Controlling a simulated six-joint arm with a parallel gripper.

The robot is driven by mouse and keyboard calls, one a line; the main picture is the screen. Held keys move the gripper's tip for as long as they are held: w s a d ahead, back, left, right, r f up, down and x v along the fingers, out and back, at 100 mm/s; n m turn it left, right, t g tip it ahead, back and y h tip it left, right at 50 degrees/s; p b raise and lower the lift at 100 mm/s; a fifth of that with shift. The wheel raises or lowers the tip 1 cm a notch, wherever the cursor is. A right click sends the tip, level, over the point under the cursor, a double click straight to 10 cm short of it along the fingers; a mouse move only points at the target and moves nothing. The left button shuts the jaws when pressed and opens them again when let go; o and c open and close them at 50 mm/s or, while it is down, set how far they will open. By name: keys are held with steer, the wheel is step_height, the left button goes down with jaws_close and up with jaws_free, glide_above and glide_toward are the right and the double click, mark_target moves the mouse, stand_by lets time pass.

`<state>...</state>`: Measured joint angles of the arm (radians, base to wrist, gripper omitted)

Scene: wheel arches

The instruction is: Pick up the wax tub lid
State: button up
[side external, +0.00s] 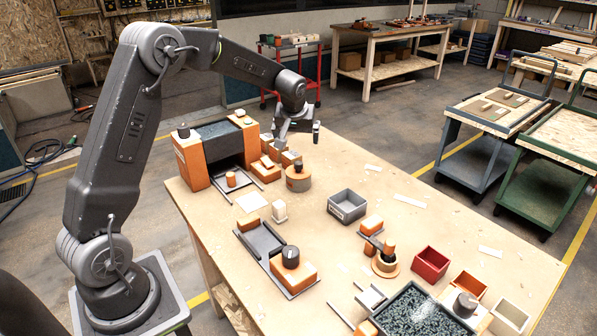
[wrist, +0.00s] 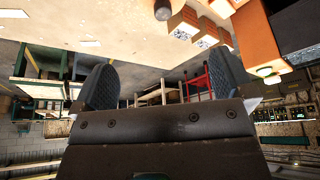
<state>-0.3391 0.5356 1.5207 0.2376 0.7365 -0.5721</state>
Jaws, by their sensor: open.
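In the side view, a round orange-brown tub (side external: 298,183) with a label stands near the far end of the table. A dark knob (side external: 298,166) sits on its top, which looks like a lid; I cannot be sure it is the wax tub lid. My gripper (side external: 294,139) is behind the tub, near the far table edge, apart from its top as far as I can tell. In the wrist view, the two fingers of my gripper (wrist: 163,85) are wide apart with nothing between them. The tub cannot be made out there.
A wooden block structure with a dark roller (side external: 217,143) stands left of my gripper. A grey bin (side external: 347,205), a red bin (side external: 431,264) and a second round wooden piece (side external: 385,264) stand farther right.

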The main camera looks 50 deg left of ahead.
glide_toward(298, 163)
steer(key=x, duration=0.5)
steer(key=shift+w+a, duration=0.1)
steer(key=shift+w, duration=0.1)
steer(key=shift+x, duration=3)
steer(key=shift+s+f, duration=0.1)
steer(key=shift+s, duration=0.1)
steer(key=c, duration=0.7)
